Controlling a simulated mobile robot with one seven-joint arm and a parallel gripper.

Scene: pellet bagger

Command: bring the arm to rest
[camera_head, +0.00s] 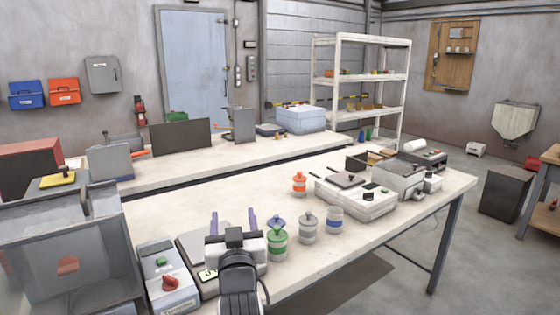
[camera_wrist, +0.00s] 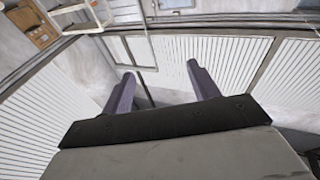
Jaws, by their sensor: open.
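My gripper (camera_head: 233,224) is in the lower middle of the head view, in front of the near bench and over a grey flat-topped device (camera_head: 191,243). Its two purple fingers point up and stand well apart, with nothing between them. In the wrist view my gripper (camera_wrist: 162,92) shows the same two spread fingers, with a white slatted wall and upper room surfaces behind. Part of my arm hides some of the device and bench.
The near bench (camera_head: 400,232) holds green-banded (camera_head: 277,240), grey (camera_head: 308,228), blue-banded (camera_head: 335,220) and orange (camera_head: 299,184) jars right of my gripper. A control box with a red knob (camera_head: 170,283) and a clear-sided bin (camera_head: 70,265) stand left.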

